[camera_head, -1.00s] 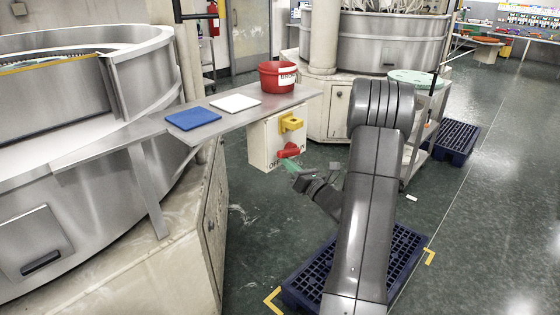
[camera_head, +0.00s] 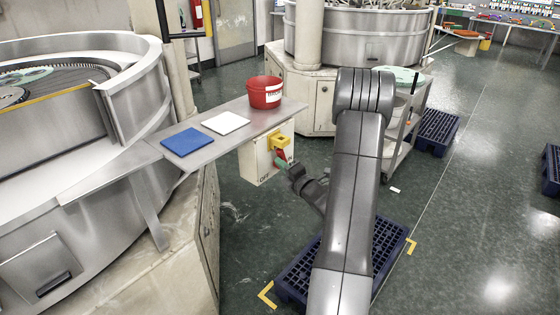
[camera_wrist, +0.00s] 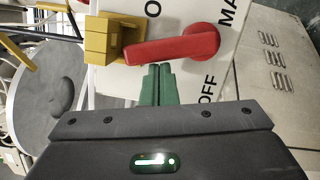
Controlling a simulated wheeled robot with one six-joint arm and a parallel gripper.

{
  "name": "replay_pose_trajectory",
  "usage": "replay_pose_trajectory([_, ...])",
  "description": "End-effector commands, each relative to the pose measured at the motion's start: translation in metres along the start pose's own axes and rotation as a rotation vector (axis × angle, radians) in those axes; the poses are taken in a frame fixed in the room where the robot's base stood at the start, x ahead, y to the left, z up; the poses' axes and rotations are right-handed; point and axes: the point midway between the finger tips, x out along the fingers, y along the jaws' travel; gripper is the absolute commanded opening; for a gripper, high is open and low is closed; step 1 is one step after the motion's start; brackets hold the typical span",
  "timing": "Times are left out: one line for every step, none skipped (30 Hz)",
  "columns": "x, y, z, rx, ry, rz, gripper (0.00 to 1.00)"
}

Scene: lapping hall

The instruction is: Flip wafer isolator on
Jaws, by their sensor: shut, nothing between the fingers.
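The wafer isolator is a pale box (camera_head: 256,166) on the edge of the steel shelf, with a red handle (camera_head: 281,156) and a yellow bracket (camera_head: 279,142) above it. In the wrist view the red handle (camera_wrist: 175,46) extends from its rounded end toward the yellow bracket (camera_wrist: 103,42), so it stands nearly upright on the panel. "OFF" shows beside it and part of another label beyond. My gripper (camera_wrist: 157,85) has its green fingertips together, empty, right beside the handle. Whether they touch it I cannot tell. In the head view my gripper (camera_head: 285,164) is partly over the handle.
The shelf (camera_head: 205,148) bears a blue pad (camera_head: 187,141), a white pad (camera_head: 226,122) and a red tub (camera_head: 264,93). A large steel machine (camera_head: 140,100) stands at left. A blue pallet (camera_head: 300,270) lies below my arm. Open floor is at right.

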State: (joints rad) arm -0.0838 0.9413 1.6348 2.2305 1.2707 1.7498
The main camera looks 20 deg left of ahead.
Motion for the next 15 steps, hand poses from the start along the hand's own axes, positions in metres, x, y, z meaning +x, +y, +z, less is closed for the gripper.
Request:
replay_pose_trajectory([0.001, 0.006, 0.003, 0.034, -0.001, -0.009, 0.0])
replay_pose_trajectory([0.001, 0.006, 0.004, 0.056, -0.001, -0.015, 0.0])
replay_pose_trajectory([0.001, 0.006, 0.006, 0.084, -0.001, -0.022, 0.0])
replay_pose_trajectory([0.002, 0.006, 0.006, 0.103, -0.001, -0.026, 0.0])
replay_pose_trajectory([0.002, 0.007, 0.007, 0.122, -0.001, -0.031, 0.0])
replay_pose_trajectory([0.002, 0.007, 0.009, 0.145, -0.001, -0.036, 0.0])
replay_pose_trajectory([0.002, 0.007, 0.009, 0.162, -0.001, -0.041, 0.0])
replay_pose_trajectory([0.002, 0.006, 0.01, 0.166, -0.001, -0.042, 0.0])
replay_pose_trajectory([0.003, 0.007, 0.011, 0.163, -0.001, -0.041, 0.0])
replay_pose_trajectory([0.003, 0.007, 0.012, 0.162, -0.001, -0.041, 0.0])
replay_pose_trajectory([0.003, 0.007, 0.012, 0.162, -0.001, -0.041, 0.0])
replay_pose_trajectory([0.003, 0.007, 0.013, 0.161, 0.0, -0.04, 0.0])
replay_pose_trajectory([0.003, 0.007, 0.013, 0.161, 0.0, -0.04, 0.0])
replay_pose_trajectory([0.003, 0.007, 0.014, 0.161, 0.0, -0.04, 0.0])
replay_pose_trajectory([0.004, 0.007, 0.014, 0.16, 0.0, -0.04, 0.0])
